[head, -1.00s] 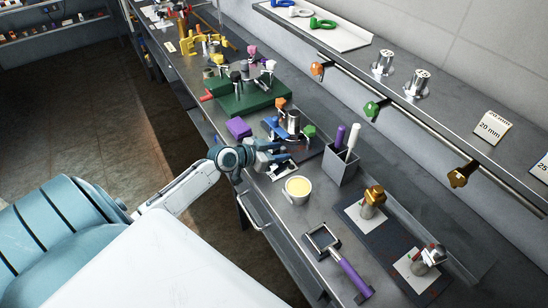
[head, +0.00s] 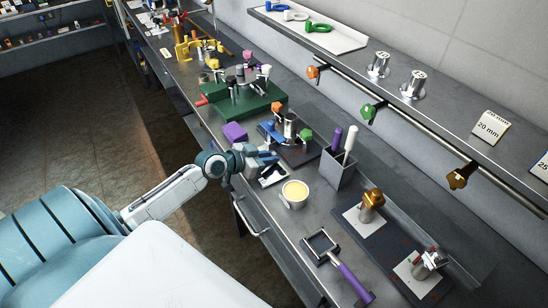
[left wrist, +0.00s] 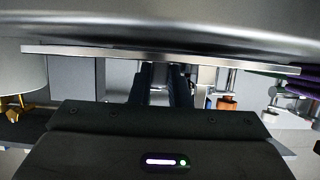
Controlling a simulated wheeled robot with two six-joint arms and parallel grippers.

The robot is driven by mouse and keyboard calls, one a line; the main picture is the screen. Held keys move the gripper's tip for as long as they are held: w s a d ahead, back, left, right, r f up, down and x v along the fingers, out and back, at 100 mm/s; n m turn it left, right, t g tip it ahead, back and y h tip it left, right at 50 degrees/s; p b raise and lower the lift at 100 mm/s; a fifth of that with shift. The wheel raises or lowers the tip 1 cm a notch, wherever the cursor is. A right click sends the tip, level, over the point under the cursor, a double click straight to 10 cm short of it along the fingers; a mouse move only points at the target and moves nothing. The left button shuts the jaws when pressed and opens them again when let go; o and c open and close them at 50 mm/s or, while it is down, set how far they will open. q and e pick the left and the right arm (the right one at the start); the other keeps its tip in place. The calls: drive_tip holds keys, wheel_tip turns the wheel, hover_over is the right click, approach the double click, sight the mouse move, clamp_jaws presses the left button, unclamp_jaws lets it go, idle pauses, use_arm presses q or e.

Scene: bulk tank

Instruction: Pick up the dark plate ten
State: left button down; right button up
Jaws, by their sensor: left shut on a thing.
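In the head view my left gripper (head: 266,159) is shut at the front edge of the bench. A small dark plate with a white patch (head: 272,176) shows just beside and below its fingers; I cannot read a number on it. In the left wrist view the dark fingers (left wrist: 161,84) run up to a long, thin metal edge (left wrist: 110,53) across the picture, under a large grey surface. The fingers hide the exact contact. My right gripper is not in view.
A cup with yellow contents (head: 294,193) stands close to the right of the left gripper. Behind are a fixture with blue, orange and green parts (head: 290,128) and a grey pen holder (head: 338,170). A purple block (head: 234,132) lies to the left. A purple-handled tool (head: 350,280) lies in front.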

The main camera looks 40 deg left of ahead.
use_arm(q)
drive_tip(key=s+a, duration=0.1)
drive_tip(key=s, duration=0.3)
drive_tip(key=s+a+b, duration=0.1)
drive_tip(key=s, duration=0.1)
drive_tip(key=shift+s+a, duration=0.35)
drive_tip(key=shift+s, duration=0.05)
drive_tip(key=s+a+p, duration=0.2)
drive_tip(key=s+a, duration=0.1)
drive_tip(key=s, duration=0.5)
drive_tip(key=shift+a, duration=0.15)
